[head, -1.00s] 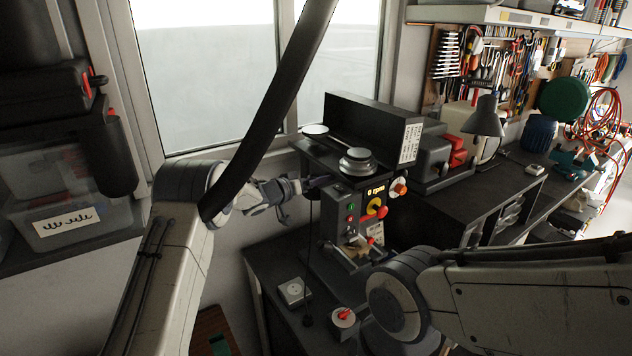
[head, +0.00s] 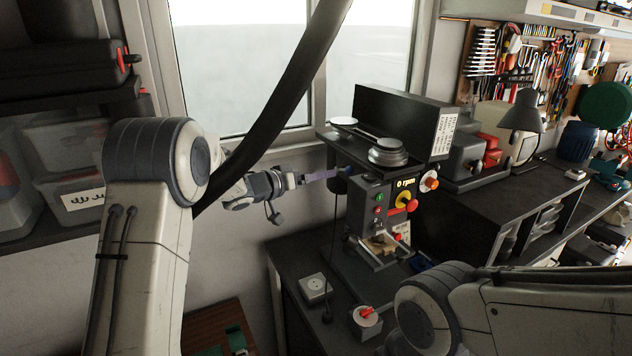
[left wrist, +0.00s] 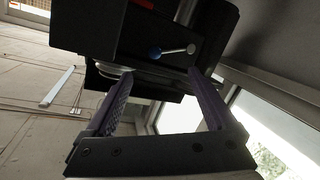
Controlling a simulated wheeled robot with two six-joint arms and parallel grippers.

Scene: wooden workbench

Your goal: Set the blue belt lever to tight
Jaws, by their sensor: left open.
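The blue belt lever shows in the left wrist view as a blue ball (left wrist: 155,53) on a short metal rod, against the dark side of the drill press. In the head view, a small blue spot (head: 346,170) shows under the belt housing. My left gripper (head: 338,173) is at the left side of the machine, pointing at it. In the left wrist view my left gripper (left wrist: 160,76) is open, its two purple fingers apart with the ball between and beyond their tips. No contact shows. My right arm is at lower right; its gripper is not clearly visible.
The drill press (head: 385,205) has pulleys on top, a 0 rpm display and coloured buttons. A box with a red switch (head: 366,314) and a pale square device (head: 315,288) sit on the dark bench. The window and wall are close behind my left arm.

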